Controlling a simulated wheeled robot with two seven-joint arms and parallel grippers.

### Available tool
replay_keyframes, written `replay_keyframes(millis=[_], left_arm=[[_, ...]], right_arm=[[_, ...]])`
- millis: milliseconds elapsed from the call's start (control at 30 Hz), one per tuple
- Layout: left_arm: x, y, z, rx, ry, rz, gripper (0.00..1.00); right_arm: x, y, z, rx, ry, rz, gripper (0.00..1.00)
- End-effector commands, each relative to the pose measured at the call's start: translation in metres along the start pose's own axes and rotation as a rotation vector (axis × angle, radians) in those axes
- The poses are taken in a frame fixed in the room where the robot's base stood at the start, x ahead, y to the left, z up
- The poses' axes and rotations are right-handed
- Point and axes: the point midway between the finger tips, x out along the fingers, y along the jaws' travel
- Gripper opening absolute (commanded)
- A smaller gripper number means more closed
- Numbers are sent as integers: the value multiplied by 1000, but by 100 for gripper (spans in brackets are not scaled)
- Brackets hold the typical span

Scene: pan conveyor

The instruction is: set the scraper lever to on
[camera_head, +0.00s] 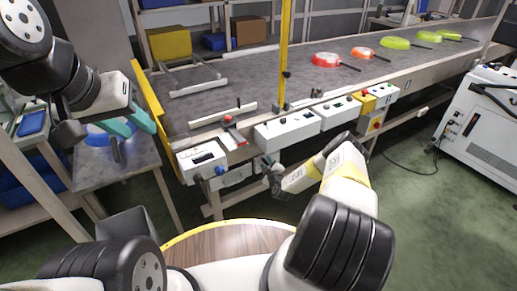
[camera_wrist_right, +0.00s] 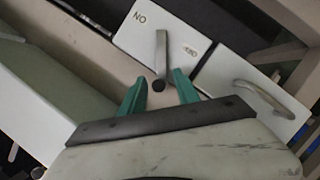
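The scraper lever (camera_wrist_right: 161,58) is a grey metal bar with a dark round end. It stands out from a white panel (camera_wrist_right: 125,42) marked ON, upside down in the right wrist view, with a smaller unclear mark on the lever's other side. I cannot tell which setting it is at. My right gripper (camera_wrist_right: 158,94) is open, its teal fingertips on either side of the lever's dark end. In the head view the right gripper (camera_head: 272,176) is small and dark below the conveyor edge, and the lever cannot be made out. My left gripper (camera_head: 130,121) looks open and empty.
The conveyor (camera_head: 205,108) carries red and green pans toward the far right. White control boxes (camera_head: 288,130) line its front edge. A curved metal handle (camera_wrist_right: 264,97) is right of the lever in the wrist view. A white machine (camera_head: 478,125) stands at right.

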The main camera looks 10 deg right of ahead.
Motion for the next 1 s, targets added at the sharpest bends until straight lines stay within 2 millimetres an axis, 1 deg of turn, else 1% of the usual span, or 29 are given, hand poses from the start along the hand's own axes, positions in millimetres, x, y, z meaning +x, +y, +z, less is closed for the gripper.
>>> replay_keyframes(millis=[100,333,400,467,500,533,1000], left_arm=[[0,0,0,0,0,0,36],[0,0,0,0,0,0,36],[0,0,0,0,0,0,36],[0,0,0,0,0,0,36],[0,0,0,0,0,0,36],[0,0,0,0,0,0,36],[0,0,0,0,0,0,36]], right_arm=[[5,0,0,1,0,1,38],[5,0,0,0,0,-1,38],[5,0,0,0,0,-1,24],[5,0,0,0,0,-1,12],[5,0,0,0,0,-1,5],[5,0,0,0,0,-1,0],[5,0,0,0,0,-1,0]])
